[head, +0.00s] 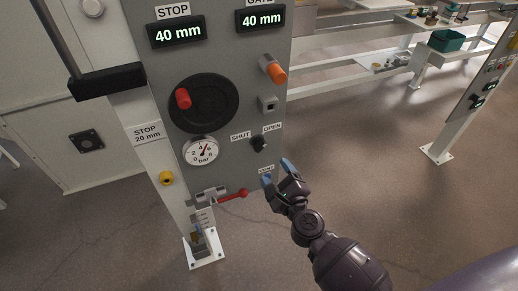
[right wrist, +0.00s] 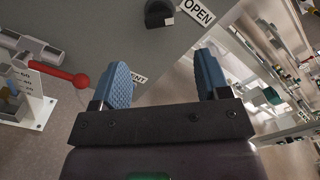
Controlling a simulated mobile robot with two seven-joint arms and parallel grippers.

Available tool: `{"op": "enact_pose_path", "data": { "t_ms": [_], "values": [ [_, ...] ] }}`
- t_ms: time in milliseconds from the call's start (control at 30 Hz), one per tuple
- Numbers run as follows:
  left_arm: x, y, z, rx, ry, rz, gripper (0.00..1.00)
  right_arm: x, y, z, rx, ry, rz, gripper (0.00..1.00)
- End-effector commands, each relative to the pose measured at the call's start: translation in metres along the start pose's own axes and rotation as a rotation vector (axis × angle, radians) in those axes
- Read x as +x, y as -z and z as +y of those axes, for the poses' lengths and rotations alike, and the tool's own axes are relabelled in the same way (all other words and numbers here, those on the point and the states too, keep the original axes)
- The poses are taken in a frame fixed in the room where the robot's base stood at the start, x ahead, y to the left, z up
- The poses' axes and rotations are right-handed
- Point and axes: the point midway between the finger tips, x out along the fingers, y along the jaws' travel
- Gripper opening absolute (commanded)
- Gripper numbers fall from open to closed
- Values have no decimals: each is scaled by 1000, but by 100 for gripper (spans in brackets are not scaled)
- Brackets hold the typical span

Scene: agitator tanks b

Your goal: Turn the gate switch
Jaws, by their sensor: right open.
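The gate switch (head: 258,143) is a small black knob on the grey panel, between the SHUT (head: 240,135) and OPEN (head: 272,127) labels. In the right wrist view the black knob (right wrist: 158,14) shows at the top edge, partly cut off, beside the OPEN label. My right gripper (head: 277,172) is open and empty, below and slightly right of the knob, apart from it. In the right wrist view its two blue fingertips (right wrist: 163,75) are spread wide with nothing between them. My left gripper is not in view.
A red-tipped lever (head: 233,196) projects below the gauge (head: 201,150), left of my right gripper. Above the switch are an orange knob (head: 274,68) and a black handwheel (head: 204,103). A black block (head: 107,82) juts out left.

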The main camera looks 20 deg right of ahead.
Motion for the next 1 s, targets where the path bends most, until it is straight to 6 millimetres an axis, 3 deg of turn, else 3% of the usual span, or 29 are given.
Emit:
{"op": "enact_pose_path", "data": {
  "t_ms": [167,700,1000],
  "values": [
    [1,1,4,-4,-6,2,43,15,-1,0,1,0,-4,69],
    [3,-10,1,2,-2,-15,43,92,0,2,-2,-3,-2,69],
    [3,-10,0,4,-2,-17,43,107,0,1,-2,-2,-2,69]
  ]
}}
